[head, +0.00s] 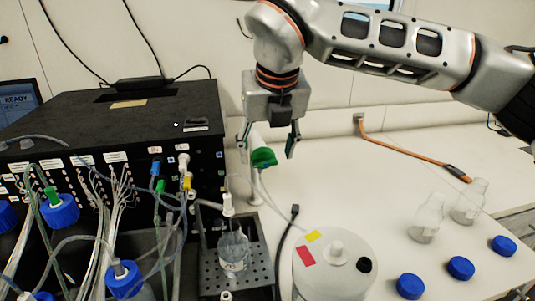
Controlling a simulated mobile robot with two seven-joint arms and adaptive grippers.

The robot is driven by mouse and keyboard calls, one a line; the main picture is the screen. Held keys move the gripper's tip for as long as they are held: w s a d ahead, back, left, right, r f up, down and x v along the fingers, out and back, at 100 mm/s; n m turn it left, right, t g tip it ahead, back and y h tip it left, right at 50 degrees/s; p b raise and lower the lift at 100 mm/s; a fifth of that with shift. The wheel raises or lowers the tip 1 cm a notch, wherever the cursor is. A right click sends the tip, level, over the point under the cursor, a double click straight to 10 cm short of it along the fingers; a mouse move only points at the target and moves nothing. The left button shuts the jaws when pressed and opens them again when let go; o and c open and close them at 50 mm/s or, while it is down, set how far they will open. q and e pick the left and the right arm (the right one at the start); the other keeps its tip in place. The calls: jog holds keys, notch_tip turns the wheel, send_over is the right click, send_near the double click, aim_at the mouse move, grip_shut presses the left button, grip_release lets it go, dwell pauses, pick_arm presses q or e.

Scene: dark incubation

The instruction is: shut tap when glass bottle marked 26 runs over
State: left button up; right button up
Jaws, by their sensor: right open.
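My right gripper (268,143) comes down from the upper right with its jaws open and pointing down. A white fitting with a green tap handle (263,157) shows between its fingertips; I cannot tell whether they touch it. A clear glass bottle (233,252) with a small round label stands on the perforated drip tray (259,263). A white fitting (228,204) sits over its neck. The number on the label is too small to read, and no overflow can be made out. My left gripper is not in view.
A black instrument box (120,115) with many tubes stands at left, with blue-capped bottles (124,279) before it. A white round container (335,268) stands right of the tray. Two clear bottles (427,220) and blue caps (460,267) are at right. The bench behind them is mostly clear.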

aim_at(264, 161)
jog(key=shift+x, duration=1.15)
jog(key=c, duration=1.1)
jog(key=shift+c, duration=0.2)
